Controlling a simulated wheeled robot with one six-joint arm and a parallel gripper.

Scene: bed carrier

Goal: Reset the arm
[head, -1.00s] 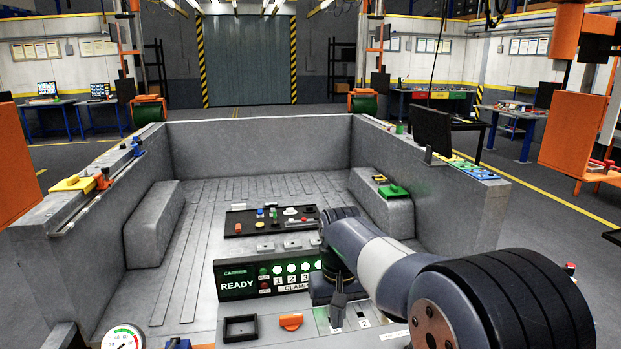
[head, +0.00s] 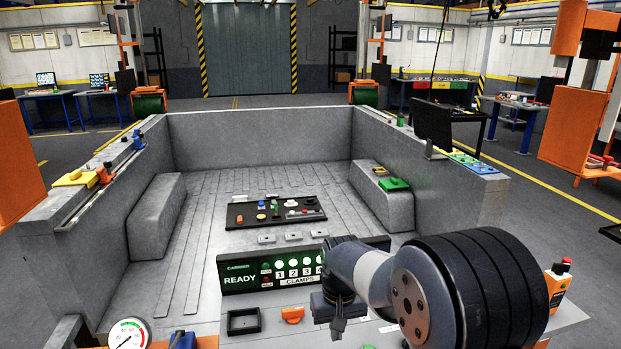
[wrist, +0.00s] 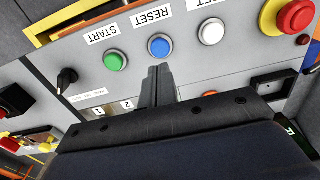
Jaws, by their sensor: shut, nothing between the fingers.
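My gripper (head: 338,328) is low at the front in the head view, its fingers pointing down over the grey console top. In the wrist view my gripper (wrist: 158,72) is shut and empty, its tips just below the blue button labelled RESET (wrist: 159,47). I cannot tell whether the tips touch the panel. A green START button (wrist: 116,61) is to the left of the blue one, and a white button (wrist: 211,31) is to the right. The READY panel (head: 290,270) shows lit green lamps numbered in a row over the word CLAMPS.
A red button on a yellow base (wrist: 294,16) is at the upper right in the wrist view. A black rotary switch (wrist: 67,78) is at the left. A black square tray (head: 243,321) and a pressure gauge (head: 128,335) are at the front left of the head view.

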